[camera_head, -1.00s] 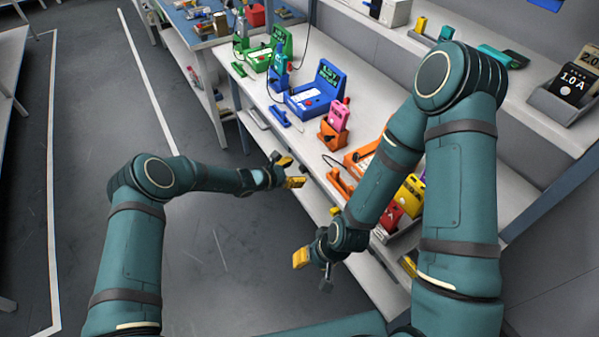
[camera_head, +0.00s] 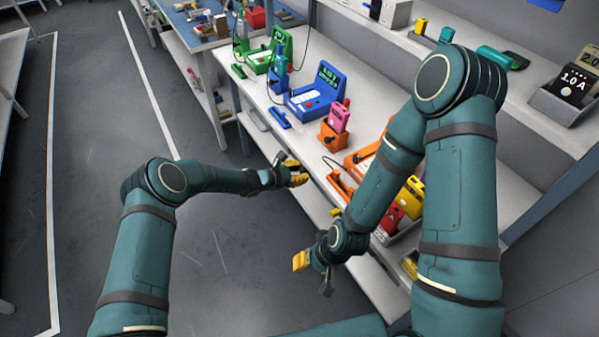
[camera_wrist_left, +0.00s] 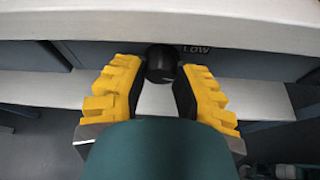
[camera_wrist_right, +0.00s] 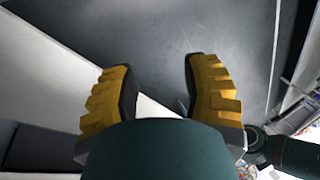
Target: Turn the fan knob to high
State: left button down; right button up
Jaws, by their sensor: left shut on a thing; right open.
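The fan knob (camera_wrist_left: 161,62) is a round black knob on the dark front panel below the bench top, seen in the left wrist view. The word LOW (camera_wrist_left: 197,49) shows on the panel to its right; other markings are hidden. My left gripper (camera_wrist_left: 160,75) has its yellow fingers on either side of the knob and is shut on it. In the head view my left gripper (camera_head: 296,172) is at the bench's front edge, and the knob cannot be made out. My right gripper (camera_head: 312,275) is open and empty, low in front of the bench; its spread fingers show in the right wrist view (camera_wrist_right: 158,85).
The white bench (camera_head: 262,98) carries a green device (camera_head: 265,60), a blue device (camera_head: 318,92), a pink device (camera_head: 339,118) in an orange holder, and other coloured items. A lower shelf runs under it. The floor (camera_head: 100,110) at left is clear.

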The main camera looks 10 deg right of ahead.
pick_arm(q)
jog(key=shift+s, duration=0.1)
pick_arm(e)
jog(key=shift+r, duration=0.15)
pick_arm(q)
jog(key=shift+m+t+p, duration=0.4)
jog(key=shift+m+p, duration=0.3)
jog(key=shift+p, duration=0.15)
jog(key=shift+r+m+t+p, duration=0.1)
jog(key=shift+m+t+p, duration=0.35)
jog(key=shift+p, duration=0.7)
jog(key=shift+m+y+p, duration=0.3)
jog(key=shift+m, duration=0.05)
pick_arm(e)
jog(key=r, duration=0.1)
jog(key=w+r, duration=0.1)
jog(key=r, duration=0.2)
jog(key=shift+w+d+r, duration=0.15)
jog(key=shift+w, duration=0.1)
pick_arm(q)
jog(key=c, duration=0.6)
grip_release()
jog(key=shift+f, duration=0.2)
pick_arm(e)
jog(key=shift+f, duration=0.2)
